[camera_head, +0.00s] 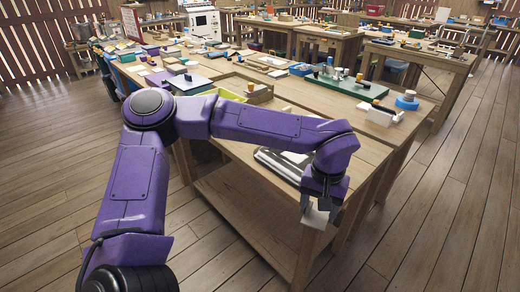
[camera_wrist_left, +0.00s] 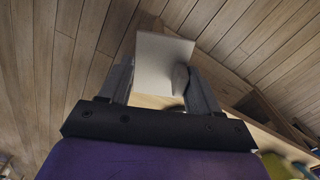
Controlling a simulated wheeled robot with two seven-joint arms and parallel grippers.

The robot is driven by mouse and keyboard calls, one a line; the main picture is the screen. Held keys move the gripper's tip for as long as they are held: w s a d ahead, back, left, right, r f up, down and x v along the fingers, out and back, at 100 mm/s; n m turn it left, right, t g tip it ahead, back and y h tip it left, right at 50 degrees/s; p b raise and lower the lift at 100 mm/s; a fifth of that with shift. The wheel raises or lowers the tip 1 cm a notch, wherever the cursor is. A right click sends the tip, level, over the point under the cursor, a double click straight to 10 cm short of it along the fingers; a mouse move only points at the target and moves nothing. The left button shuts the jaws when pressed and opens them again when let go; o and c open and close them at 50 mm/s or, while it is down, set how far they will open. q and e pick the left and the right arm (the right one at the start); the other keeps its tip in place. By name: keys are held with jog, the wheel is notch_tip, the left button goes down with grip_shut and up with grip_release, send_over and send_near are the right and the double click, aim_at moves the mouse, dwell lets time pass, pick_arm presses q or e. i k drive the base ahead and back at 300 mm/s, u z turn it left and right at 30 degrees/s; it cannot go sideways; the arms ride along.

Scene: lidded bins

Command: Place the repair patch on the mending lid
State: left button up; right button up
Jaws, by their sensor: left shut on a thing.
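My left gripper (camera_head: 322,202) hangs just off the near corner of the front workbench, pointing down. It is shut on a flat, pale grey, square-edged piece, which I take for the repair patch (camera_wrist_left: 160,62); the wrist view shows it between the two fingers (camera_wrist_left: 155,78). In the head view only a small pale part of it shows below the fingers. A grey, flat, lid-like thing (camera_head: 272,163) lies on the bench left of the gripper, partly hidden by my forearm. I cannot tell for sure whether it is the mending lid. My right gripper is not in view.
The front workbench (camera_head: 235,158) has an open lower shelf (camera_head: 245,200). Behind the forearm stand a yellow-green bin (camera_head: 222,94), a green board (camera_head: 340,84) with small items, and a white block (camera_head: 380,116) with a blue roll (camera_head: 407,101). Wooden floor is free at right.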

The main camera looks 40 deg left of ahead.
aim_at(294, 156)
jog(key=u, duration=0.55)
jog(key=i, duration=1)
